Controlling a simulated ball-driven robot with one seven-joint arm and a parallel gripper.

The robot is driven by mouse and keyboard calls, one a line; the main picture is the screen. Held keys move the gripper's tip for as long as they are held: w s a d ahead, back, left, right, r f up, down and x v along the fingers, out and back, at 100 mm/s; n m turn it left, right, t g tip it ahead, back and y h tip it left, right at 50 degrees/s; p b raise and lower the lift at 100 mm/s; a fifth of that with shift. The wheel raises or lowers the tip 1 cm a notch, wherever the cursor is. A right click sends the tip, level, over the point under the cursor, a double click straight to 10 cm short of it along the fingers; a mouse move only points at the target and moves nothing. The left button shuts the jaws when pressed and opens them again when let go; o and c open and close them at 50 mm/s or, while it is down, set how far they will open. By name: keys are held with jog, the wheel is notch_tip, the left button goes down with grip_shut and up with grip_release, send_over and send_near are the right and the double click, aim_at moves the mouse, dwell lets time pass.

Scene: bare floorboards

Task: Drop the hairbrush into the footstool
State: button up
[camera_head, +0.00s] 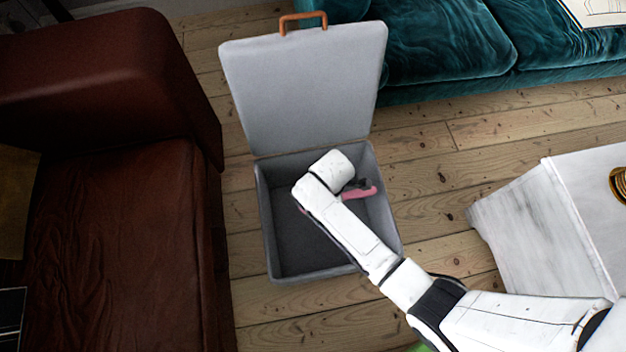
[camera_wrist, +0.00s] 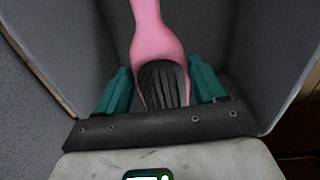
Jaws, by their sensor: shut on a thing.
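The footstool (camera_head: 265,225) is a grey storage box on the floor. Its padded lid (camera_head: 305,90) stands open at the back, with an orange-brown handle on its top edge. My arm reaches over the box. The pink hairbrush (camera_head: 362,192) shows beside my wrist over the box opening. In the wrist view the hairbrush (camera_wrist: 156,40) has a pink body and dark bristles. My gripper (camera_wrist: 160,88) has its green fingers on both sides of the brush head, shut on it. Grey inner walls of the footstool surround it. In the head view my wrist hides the fingers.
A brown leather sofa (camera_head: 110,240) stands close on the left. A teal velvet sofa (camera_head: 450,45) is at the back. A white marble table (camera_head: 540,220) is at the right. Bare floorboards (camera_head: 430,160) lie between them.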

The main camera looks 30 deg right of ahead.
jog(key=shift+f, duration=0.35)
jog(key=o, duration=1.1)
jog(key=r+p, duration=0.1)
jog(key=r, duration=0.2)
jog(key=r+p, duration=0.2)
jog(key=r, duration=0.2)
jog(key=r+p, duration=0.1)
jog(key=r, duration=0.3)
jog(key=shift+s+a+p, duration=0.1)
jog(key=shift+s+p, duration=0.15)
jog(key=shift+p, duration=0.05)
jog(key=shift+f, duration=0.1)
